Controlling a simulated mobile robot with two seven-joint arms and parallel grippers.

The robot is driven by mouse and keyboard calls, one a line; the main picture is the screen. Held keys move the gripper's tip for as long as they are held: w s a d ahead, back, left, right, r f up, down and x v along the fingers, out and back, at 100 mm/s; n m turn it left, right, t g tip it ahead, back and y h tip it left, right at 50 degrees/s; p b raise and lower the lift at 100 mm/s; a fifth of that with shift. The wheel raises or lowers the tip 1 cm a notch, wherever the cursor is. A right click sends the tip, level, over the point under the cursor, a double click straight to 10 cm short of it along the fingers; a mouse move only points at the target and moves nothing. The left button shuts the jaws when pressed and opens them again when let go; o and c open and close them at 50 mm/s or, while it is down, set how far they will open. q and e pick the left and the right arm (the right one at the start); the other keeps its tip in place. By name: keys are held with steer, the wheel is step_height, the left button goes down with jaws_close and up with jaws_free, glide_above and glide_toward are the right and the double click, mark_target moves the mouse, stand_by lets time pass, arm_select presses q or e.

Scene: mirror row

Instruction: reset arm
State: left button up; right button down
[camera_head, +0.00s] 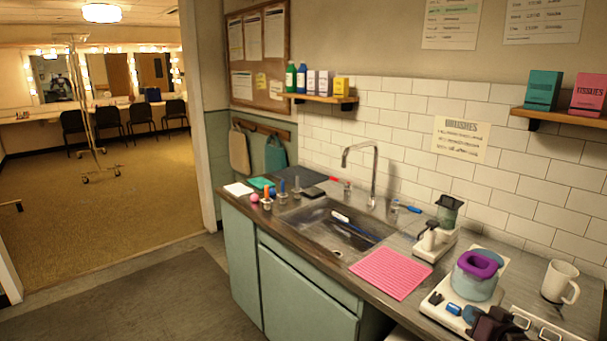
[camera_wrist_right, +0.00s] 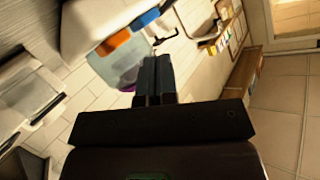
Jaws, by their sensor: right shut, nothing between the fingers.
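In the wrist view the cup (camera_wrist_right: 118,66) is partly hidden behind the fingers. My left gripper is not in view.
A white mug (camera_head: 559,282) stands to the right of the cup. A pink mat (camera_head: 390,272) lies left of the tray, beside the sink (camera_head: 332,226) with its tall faucet (camera_head: 373,172). The floor (camera_head: 130,300) at left is clear.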

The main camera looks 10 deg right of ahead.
steer(key=s+a+f+n+g, duration=0.1)
steer(key=s+a+f+n, duration=0.2)
steer(key=s+a+f, duration=0.5)
steer(key=s+a+f+n+g, duration=0.2)
steer(key=s+a+f+n, duration=0.1)
steer(key=s+a+f, duration=0.5)
steer(key=s+a, duration=0.3)
steer(key=a, duration=0.3)
steer(key=shift+f+y, duration=0.15)
steer(key=shift+y, duration=0.25)
